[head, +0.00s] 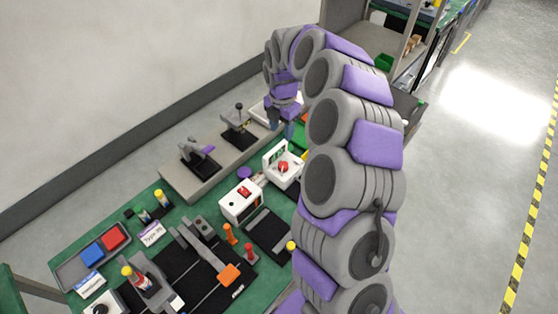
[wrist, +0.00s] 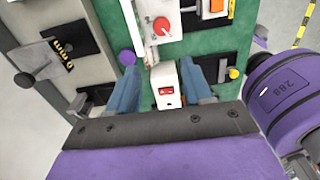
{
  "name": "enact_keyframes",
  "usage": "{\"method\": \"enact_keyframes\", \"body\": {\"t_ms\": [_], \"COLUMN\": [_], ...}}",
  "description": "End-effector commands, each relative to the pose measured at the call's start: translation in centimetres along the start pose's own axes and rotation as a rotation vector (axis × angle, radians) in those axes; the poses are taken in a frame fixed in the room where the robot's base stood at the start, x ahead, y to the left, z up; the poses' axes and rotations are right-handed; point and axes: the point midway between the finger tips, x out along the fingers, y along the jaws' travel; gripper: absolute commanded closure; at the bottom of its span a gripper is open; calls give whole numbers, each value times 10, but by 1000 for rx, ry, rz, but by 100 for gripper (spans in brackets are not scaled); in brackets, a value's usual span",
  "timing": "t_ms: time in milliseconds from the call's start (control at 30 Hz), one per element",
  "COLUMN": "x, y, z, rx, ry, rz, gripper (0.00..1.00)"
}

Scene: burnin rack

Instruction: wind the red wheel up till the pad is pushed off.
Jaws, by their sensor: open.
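A small red round knob (head: 283,168), the likeliest red wheel, sits on a white box (head: 271,157) at the middle of the bench. It also shows in the wrist view (wrist: 161,26), near the top. I cannot tell which thing is the pad; a purple disc (head: 244,172) lies beside the white boxes and shows in the wrist view (wrist: 127,57). My gripper (head: 285,130) hangs behind the knob box in the head view. In the wrist view its blue fingers (wrist: 168,66) are apart, with nothing held between them. The knob lies beyond the fingertips.
A second white box with a red rocker switch (head: 240,203) stands nearby; it appears between my fingers in the wrist view (wrist: 167,104). Lever fixtures (head: 198,152) stand on the grey ledge (head: 178,178). Orange posts (head: 230,234) and a tray (head: 68,271) with blue and red blocks fill the front.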

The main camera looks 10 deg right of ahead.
Motion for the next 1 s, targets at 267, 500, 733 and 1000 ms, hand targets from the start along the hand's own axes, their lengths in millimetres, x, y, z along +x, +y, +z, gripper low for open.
{"method": "enact_keyframes", "body": {"t_ms": [267, 500, 733, 1000], "x": [33, 79, 126, 164], "y": [-1, 2, 0, 0], "z": [3, 1, 1, 2], "rx": [-8, -8, -6, -6], "ry": [2, -2, -1, 1], "rz": [-3, -4, -5, -3], "gripper": [50, 50, 50, 50]}}
